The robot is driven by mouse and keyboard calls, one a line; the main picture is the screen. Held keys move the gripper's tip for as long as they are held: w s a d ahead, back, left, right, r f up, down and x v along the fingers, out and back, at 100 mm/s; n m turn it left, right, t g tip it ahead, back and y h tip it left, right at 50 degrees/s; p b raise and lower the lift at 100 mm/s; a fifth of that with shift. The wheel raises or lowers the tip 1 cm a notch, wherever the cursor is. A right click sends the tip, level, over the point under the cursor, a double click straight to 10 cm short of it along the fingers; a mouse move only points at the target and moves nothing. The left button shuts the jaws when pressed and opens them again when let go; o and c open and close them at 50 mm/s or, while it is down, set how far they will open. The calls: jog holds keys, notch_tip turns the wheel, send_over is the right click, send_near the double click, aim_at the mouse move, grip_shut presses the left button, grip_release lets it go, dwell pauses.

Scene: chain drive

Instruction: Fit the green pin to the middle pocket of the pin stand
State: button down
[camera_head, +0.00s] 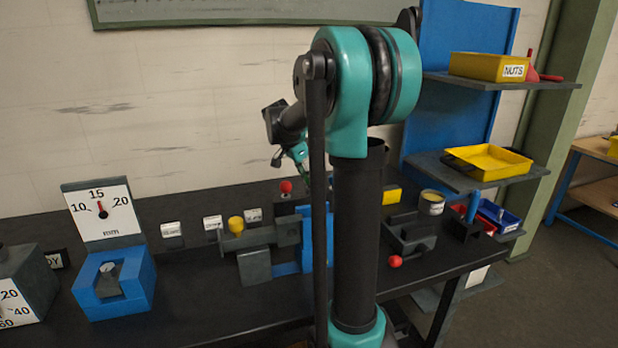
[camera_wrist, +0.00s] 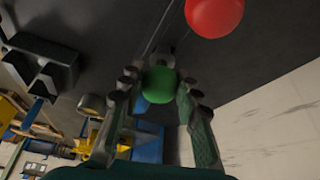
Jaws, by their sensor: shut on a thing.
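The green pin shows as a round green head (camera_wrist: 158,85) in the wrist view. My gripper (camera_wrist: 160,94) is shut on it, one finger on each side of the head. The rest of the pin is hidden. In the head view my gripper (camera_head: 298,154) is small, above the back of the bench, and partly covered by my arm. A red ball head (camera_wrist: 214,15) is close beyond the fingertips in the wrist view. A red-headed pin (camera_head: 286,187) stands at the back of the bench in the head view. I cannot make out the pin stand or its middle pocket for certain.
A grey fixture (camera_head: 255,262) with a yellow knob (camera_head: 236,225) stands mid-bench. A blue block with a gauge (camera_head: 115,285) is at left. A dark fixture (camera_head: 412,235) and a red ball (camera_head: 395,262) are at right. Shelves hold yellow trays (camera_head: 488,161). My arm hides the bench centre.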

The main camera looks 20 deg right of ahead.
jog(key=shift+f, duration=0.75)
jog(key=c, duration=1)
grip_release()
jog(key=shift+r, duration=0.1)
jog(key=v, duration=1.1)
jog(key=shift+s+a+r, duration=0.15)
jog(key=shift+r, duration=0.2)
